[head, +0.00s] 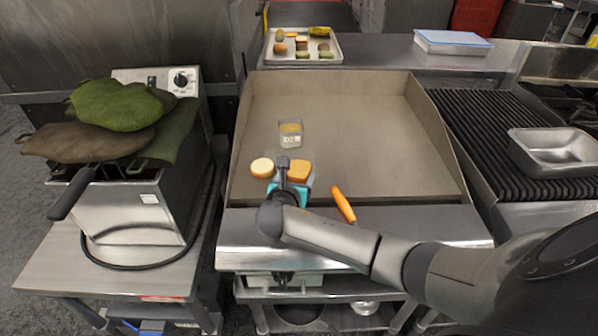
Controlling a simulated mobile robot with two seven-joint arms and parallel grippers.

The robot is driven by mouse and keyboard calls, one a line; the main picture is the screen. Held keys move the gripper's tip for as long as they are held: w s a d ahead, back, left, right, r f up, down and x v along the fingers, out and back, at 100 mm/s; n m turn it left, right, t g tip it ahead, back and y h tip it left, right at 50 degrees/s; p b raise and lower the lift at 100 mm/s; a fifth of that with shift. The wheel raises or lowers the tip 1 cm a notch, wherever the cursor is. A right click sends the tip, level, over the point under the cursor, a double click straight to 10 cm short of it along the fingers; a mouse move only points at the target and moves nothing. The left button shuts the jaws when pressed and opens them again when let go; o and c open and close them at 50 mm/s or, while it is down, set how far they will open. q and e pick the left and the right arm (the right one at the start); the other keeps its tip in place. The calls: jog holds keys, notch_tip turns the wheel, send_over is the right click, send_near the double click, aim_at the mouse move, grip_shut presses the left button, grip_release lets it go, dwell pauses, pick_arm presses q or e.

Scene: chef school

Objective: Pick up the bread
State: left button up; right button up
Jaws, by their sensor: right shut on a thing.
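A golden-brown piece of bread (301,169) is at the front left of the flat griddle, at the fingers of my right gripper (290,170). The gripper is shut on it; the fingers and wrist hide part of the bread, and I cannot tell whether it is off the surface. A round, pale bread-like piece (262,167) lies just left of the gripper. My left gripper is not in view.
A small clear container (291,133) stands behind the gripper on the griddle (370,120). An orange carrot-like item (343,204) lies at the front edge. A food tray (303,46) and blue-lidded box (453,42) are behind. The griddle's right side is clear.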

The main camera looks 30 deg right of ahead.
aim_at(296, 178)
notch_tip(296, 178, up, 20)
jog(key=p, duration=0.6)
